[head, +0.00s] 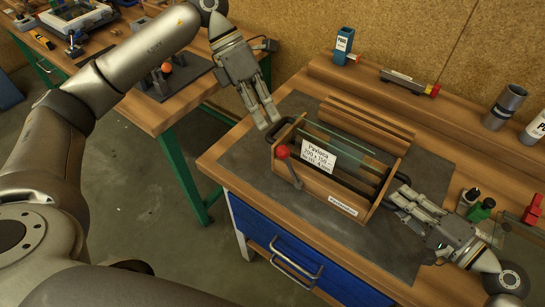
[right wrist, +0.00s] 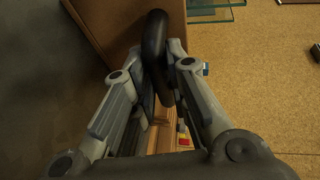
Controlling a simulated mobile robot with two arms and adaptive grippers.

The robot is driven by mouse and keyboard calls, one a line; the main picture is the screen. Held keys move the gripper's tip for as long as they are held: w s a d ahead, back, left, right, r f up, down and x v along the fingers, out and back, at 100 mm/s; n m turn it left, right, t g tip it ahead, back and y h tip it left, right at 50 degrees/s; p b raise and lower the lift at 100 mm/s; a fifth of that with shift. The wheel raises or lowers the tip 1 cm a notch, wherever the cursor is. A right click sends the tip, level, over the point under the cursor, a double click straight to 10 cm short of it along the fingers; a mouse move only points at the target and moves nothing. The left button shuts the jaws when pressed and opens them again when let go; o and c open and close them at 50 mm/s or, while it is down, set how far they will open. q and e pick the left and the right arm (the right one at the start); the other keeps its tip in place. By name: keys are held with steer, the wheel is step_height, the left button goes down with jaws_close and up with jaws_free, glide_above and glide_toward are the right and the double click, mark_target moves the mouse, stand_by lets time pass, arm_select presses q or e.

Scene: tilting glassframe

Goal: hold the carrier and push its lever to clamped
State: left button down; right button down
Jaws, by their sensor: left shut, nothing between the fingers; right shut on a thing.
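The carrier (head: 376,207) is a wooden box on the dark mat of the workbench, with a glass pane (head: 345,142) and a white paper label in it. Its lever (head: 292,173) has a red ball knob and leans up and left on the near left side. A black handle (head: 280,130) is on the carrier's left end. My left gripper (head: 271,118) is shut and empty, its fingertips just above that handle, close to the red knob. My right gripper (head: 399,199) is shut on the right handle, a black bar (right wrist: 154,50) between its fingers in the right wrist view.
A second bench (head: 165,108) stands left across a gap.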

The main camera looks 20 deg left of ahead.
arm_select(q)
step_height(320, 180, down, 3)
steer(key=s+d+n+g+h, duration=0.1)
steer(key=s+h, duration=0.1)
steer(key=h, duration=0.1)
steer(key=n+t+h, duration=0.3)
steer(key=n+h, duration=0.4)
steer(key=h, duration=0.1)
glide_toward(290, 167)
steer(key=s+a+r, duration=0.1)
steer(key=s+r, duration=0.2)
steer(key=s+a+f+n+t+h, duration=0.1)
steer(key=s+a+f+n+t, duration=0.2)
steer(key=a+n+t, duration=0.3)
steer(key=shift+s+a+f+n+t, duration=0.3)
steer(key=shift+s+a+t, duration=0.25)
steer(key=shift+a+t, duration=0.15)
steer(key=shift+d, duration=0.1)
steer(key=x, duration=1.4)
steer(key=shift+r, duration=0.25)
steer(key=shift+s, duration=0.1)
